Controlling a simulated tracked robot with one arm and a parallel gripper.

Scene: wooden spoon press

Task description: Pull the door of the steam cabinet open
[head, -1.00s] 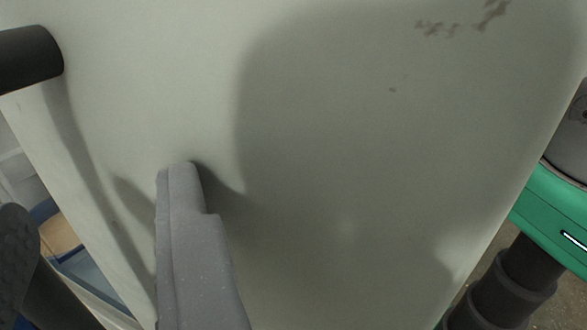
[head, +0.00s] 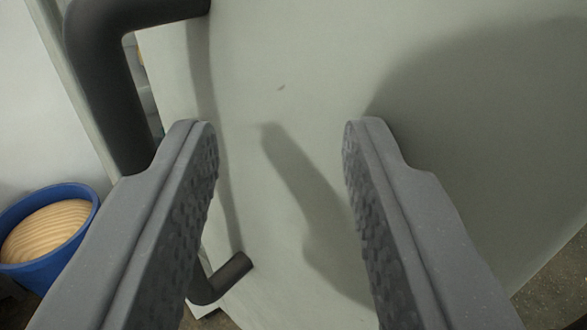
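The cabinet door (head: 290,60) is a pale grey-green panel that fills most of the view. A thick dark bar handle (head: 108,85) runs down its left side. The handle's middle is hidden behind my left finger, and its lower end meets the door below. My gripper (head: 278,128) is open in front of the door, with its two grey fingers wide apart. The handle's upright bar lies at and left of the left finger, not between the fingertips. I cannot tell whether the finger touches it, or whether the door is ajar.
A blue tub (head: 62,243) with pale wooden contents stands at the lower left, past the door's edge. A pale wall (head: 35,110) is behind it. Brown floor (head: 555,275) shows at the lower right.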

